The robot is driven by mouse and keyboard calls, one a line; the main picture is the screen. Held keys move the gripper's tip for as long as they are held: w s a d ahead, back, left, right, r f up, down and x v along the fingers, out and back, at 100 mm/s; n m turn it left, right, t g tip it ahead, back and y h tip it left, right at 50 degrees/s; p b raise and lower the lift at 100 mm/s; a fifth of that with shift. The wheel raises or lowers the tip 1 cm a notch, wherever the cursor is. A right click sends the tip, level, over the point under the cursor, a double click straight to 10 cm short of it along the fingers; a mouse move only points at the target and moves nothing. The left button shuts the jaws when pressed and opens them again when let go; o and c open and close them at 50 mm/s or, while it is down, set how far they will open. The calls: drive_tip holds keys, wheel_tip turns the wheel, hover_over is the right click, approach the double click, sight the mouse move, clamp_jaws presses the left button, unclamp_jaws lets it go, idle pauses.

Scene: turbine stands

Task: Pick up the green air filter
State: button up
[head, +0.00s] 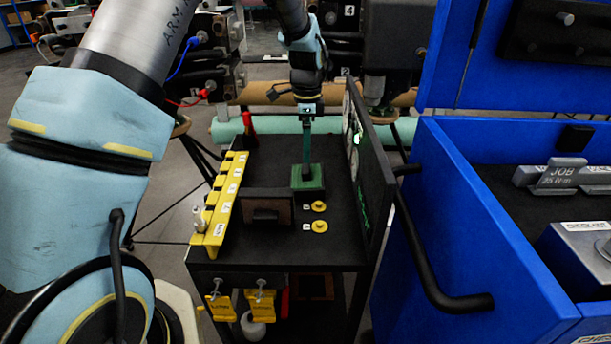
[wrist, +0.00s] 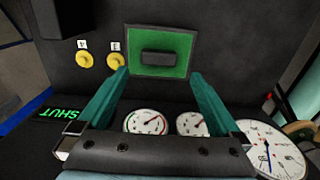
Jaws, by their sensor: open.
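The green air filter (head: 299,183) is a square green block lying on the black top of a cart (head: 335,240). In the wrist view the filter (wrist: 157,39) shows a green face with a dark frame and a black raised handle (wrist: 158,58) in its middle. My gripper (head: 307,158) is over the filter, pointing down. In the wrist view its two teal fingers are apart and empty, and the filter and handle appear between and beyond the fingertips (wrist: 158,76). I cannot tell how large the gap above the handle is.
A yellow rack (head: 222,205) runs along the cart's left edge. A dark box (head: 265,210) and two yellow knobs (head: 319,206) sit nearer than the filter. An upright panel with gauges (wrist: 146,122) borders the right side. A blue cabinet (head: 470,220) stands further right.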

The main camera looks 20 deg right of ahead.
sight(307, 166)
drive_tip(key=shift+s+f+p, duration=0.1)
drive_tip(key=shift+f+p, duration=1.35)
drive_tip(key=shift+f, duration=1.85)
drive_tip(key=shift+c, duration=0.2)
clamp_jaws()
